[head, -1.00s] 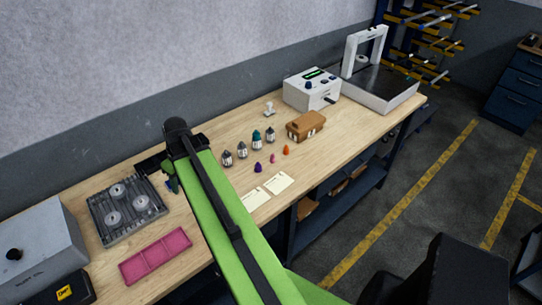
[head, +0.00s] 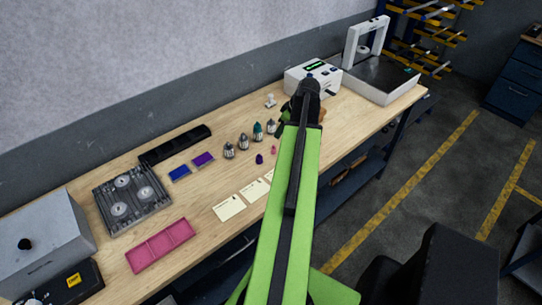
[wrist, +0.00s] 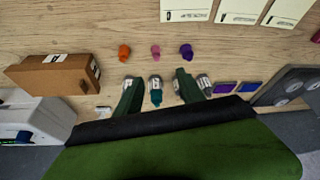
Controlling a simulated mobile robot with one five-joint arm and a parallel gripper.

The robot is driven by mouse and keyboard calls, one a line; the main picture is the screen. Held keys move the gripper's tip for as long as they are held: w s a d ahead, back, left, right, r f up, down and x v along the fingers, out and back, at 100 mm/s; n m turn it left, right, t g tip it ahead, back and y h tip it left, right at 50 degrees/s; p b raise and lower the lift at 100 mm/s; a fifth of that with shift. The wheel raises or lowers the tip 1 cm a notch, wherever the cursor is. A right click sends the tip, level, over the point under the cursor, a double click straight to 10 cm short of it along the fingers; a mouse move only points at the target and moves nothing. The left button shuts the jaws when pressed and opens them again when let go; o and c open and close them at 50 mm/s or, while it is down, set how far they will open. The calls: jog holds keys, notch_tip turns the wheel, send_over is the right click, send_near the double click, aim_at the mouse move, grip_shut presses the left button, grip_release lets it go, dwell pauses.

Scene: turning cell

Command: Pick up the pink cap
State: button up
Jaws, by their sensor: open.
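The pink cap (head: 273,150) is a small upright piece on the wooden bench, just left of my arm in the head view. In the wrist view the pink cap (wrist: 155,52) sits between an orange cap (wrist: 124,53) and a purple cap (wrist: 186,51). My gripper (wrist: 156,80) is open, with its two dark green fingers spread and nothing held. The pink cap lies beyond the fingertips, roughly in line with the gap between them. In the head view my arm hides most of the gripper and the orange cap.
Several small bottles (head: 257,131) stand close behind the caps, near my fingers. A brown box (wrist: 52,73) and a white device (wrist: 35,118) stand to one side. Paper cards (head: 229,208) lie at the bench front. A pink tray (head: 160,246) is at the left.

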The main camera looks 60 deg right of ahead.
jog(key=b, duration=0.7)
send_near(273, 146)
jog(key=x, duration=0.5)
jog(key=shift+a+f, duration=0.1)
jog(key=shift+a, duration=0.05)
jog(key=shift+w+f, duration=0.25)
jog(key=shift+f, duration=0.05)
jog(key=shift+r, duration=0.1)
jog(key=b+x, duration=0.5)
jog(key=shift+d+f, duration=0.25)
jog(key=shift+d, duration=0.1)
jog(key=shift+s+r, duration=0.1)
jog(key=shift+r, duration=0.1)
grip_shut()
